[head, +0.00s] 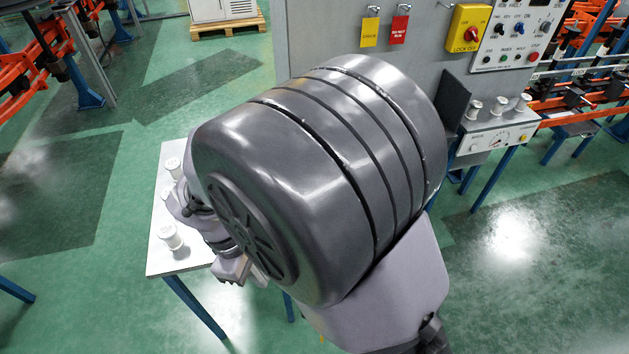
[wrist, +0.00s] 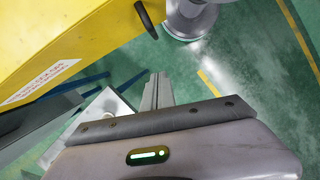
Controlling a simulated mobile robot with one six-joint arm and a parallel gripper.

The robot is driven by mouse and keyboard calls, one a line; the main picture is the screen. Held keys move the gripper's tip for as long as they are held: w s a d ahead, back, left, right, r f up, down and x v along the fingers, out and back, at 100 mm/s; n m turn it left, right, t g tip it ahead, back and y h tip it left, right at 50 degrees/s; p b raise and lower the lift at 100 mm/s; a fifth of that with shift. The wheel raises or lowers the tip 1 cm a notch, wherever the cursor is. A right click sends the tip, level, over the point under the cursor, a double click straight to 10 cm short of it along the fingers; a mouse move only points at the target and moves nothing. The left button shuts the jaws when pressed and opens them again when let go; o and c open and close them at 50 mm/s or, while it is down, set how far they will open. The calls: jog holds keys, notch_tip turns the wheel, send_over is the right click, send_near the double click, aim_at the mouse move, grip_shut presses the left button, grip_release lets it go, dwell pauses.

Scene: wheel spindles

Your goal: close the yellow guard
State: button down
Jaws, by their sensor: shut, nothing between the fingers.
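The yellow guard (wrist: 70,40) fills the upper left of the wrist view, with a white label with red print on its face. A dark peg-like handle (wrist: 146,18) stands out near its right end. A round metal spindle part (wrist: 188,18) shows just right of that end, not covered in this view. My gripper (wrist: 158,90) is shut and empty, below the handle and apart from it. In the head view my gripper (head: 235,268) shows beside a small table. My own large grey arm link hides the guard there. I cannot tell how far the guard is swung.
A white-topped table (head: 160,262) with several pale spools (head: 170,236) stands at the left. A grey cabinet (head: 330,30) with tags, a yellow lockout switch (head: 467,28) and a control panel (head: 518,32) stands behind. A gauge bench (head: 490,142) with spools is at the right.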

jog(key=s+d+f+b, duration=0.1)
jog(key=d+f+b, duration=0.4)
jog(key=f, duration=0.5)
jog(key=shift+s+d+f, duration=0.35)
jog(key=shift+d, duration=0.05)
